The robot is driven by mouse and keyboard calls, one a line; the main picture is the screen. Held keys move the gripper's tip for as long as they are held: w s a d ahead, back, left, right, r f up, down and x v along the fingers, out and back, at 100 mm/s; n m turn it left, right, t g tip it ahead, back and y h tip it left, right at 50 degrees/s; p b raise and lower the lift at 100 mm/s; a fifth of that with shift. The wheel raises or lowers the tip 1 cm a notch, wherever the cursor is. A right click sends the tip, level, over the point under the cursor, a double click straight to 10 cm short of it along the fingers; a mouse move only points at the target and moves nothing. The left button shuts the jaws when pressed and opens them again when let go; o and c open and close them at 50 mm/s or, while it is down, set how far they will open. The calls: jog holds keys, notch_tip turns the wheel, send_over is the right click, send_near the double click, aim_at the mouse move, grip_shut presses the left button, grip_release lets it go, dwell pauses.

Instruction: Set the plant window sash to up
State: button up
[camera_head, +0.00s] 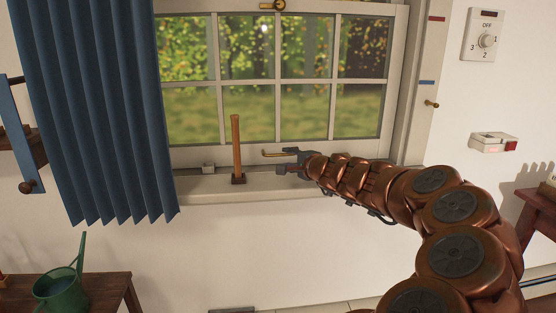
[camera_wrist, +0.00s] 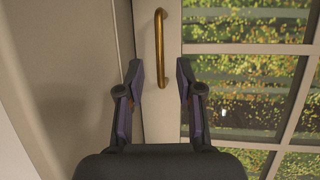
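The window sash (camera_head: 330,150) is a pale frame with several panes, its bottom rail low by the sill. It also shows in the wrist view (camera_wrist: 158,115). A brass bar handle (camera_wrist: 159,47) is on its bottom rail, and shows in the head view (camera_head: 272,154) just left of my gripper. My gripper (camera_head: 287,163) is at the bottom rail. In the wrist view my gripper (camera_wrist: 160,80) is open and empty, with the handle ahead, lined up with the gap between the fingers. I cannot tell whether they touch the rail.
A wooden stick on a dark base (camera_head: 236,150) stands on the sill (camera_head: 205,187) left of my gripper. A blue curtain (camera_head: 95,110) hangs at left. A brass latch (camera_head: 273,5) is above. Red (camera_head: 437,19) and blue (camera_head: 427,82) marks and a brass knob (camera_head: 432,104) are at right.

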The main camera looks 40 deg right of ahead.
aim_at(279, 155)
jog(key=shift+x, duration=3.4)
jog(key=shift+a, duration=0.15)
grip_shut()
